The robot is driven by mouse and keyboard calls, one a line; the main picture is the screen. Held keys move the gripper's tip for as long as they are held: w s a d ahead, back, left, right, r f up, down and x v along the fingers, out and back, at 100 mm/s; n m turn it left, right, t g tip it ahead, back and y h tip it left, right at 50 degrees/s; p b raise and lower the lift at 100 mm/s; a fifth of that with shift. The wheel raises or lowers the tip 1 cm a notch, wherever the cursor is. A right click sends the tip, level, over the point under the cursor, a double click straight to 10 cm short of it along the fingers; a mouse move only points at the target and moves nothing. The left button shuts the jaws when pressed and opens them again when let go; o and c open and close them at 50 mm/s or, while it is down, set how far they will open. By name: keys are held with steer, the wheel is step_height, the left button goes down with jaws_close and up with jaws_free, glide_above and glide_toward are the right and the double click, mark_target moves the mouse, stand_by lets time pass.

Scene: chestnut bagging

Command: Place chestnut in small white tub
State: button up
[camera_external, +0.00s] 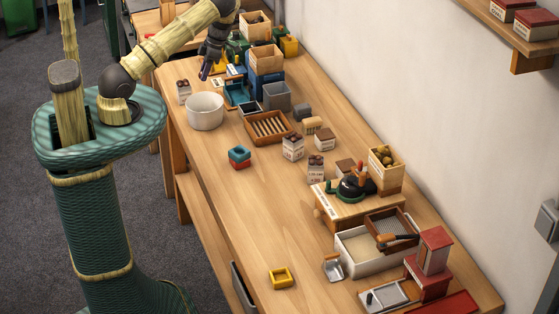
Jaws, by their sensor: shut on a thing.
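The small white tub (205,111) stands upright on the wooden table's far left part, with its open top facing up. My gripper (204,75) hangs just above and behind the tub's rim, fingers pointing down, apart from the tub. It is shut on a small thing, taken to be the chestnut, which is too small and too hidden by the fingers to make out. The tub's floor is largely hidden by its wall.
A slatted wooden tray (269,127), a grey bin (277,97) and stacked crates (266,60) stand right of the tub. A small carton (183,91) is at its left. Clear wooden tabletop (215,165) lies in front.

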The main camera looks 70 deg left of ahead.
mark_target(206, 99)
steer(key=shift+s+f, duration=0.1)
steer(key=shift+f, duration=0.15)
steer(key=shift+f, duration=0.15)
steer(key=shift+f+b, duration=3.15)
steer(key=shift+f, duration=2.2)
steer(key=o, duration=1)
